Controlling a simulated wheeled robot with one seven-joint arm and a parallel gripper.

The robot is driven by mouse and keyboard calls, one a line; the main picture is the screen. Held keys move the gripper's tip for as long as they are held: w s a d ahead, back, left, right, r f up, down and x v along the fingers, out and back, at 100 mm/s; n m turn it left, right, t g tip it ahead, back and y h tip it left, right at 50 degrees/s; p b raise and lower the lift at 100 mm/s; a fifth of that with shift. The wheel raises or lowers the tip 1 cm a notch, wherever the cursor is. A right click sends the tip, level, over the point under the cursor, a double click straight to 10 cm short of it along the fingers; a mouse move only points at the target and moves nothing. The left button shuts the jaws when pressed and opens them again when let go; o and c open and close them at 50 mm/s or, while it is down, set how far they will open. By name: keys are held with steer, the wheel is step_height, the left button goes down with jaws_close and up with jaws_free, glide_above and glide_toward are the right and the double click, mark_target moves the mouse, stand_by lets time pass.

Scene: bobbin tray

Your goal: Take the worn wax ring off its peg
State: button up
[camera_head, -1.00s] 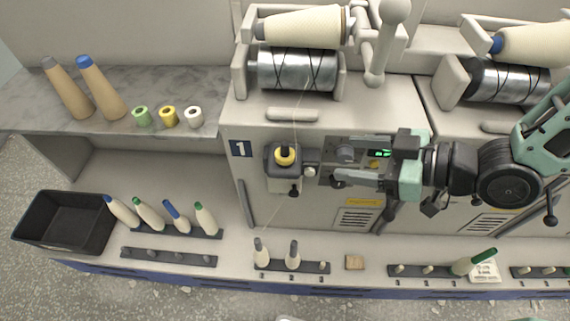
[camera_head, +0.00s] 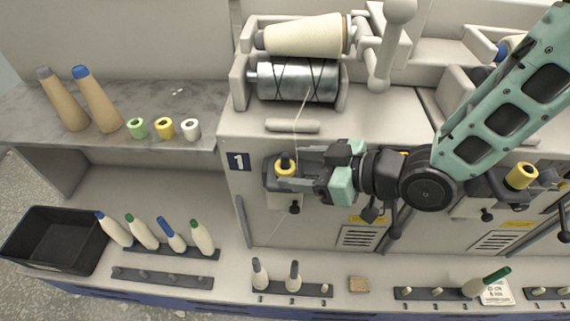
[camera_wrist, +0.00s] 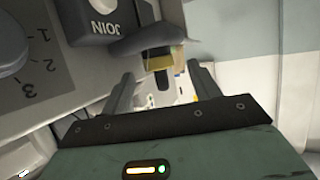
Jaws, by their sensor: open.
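The worn wax ring is the yellow ring (camera_head: 285,167) on a dark peg on the front of machine 1; it also shows in the wrist view (camera_wrist: 163,59), under a dark overhanging part. My gripper (camera_head: 291,168) is open and reaches in from the right, level with the ring. In the head view its fingers lie above and below the ring. In the wrist view the ring lies between and just beyond the fingertips. I see no clear contact. The peg is partly hidden by the ring and fingers.
Green (camera_head: 137,128), yellow (camera_head: 164,128) and white (camera_head: 190,129) rings stand on the left shelf beside two tall cones. A black bin (camera_head: 50,238) and racks of bobbins line the lower ledge. Machine 2 carries another yellow ring (camera_head: 521,176). In the wrist view a dial (camera_wrist: 22,55) is close at left.

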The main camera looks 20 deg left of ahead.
steer(key=shift+x, duration=0.9)
steer(key=c, duration=1)
steer(key=shift+r, duration=0.1)
steer(key=shift+c, duration=0.2)
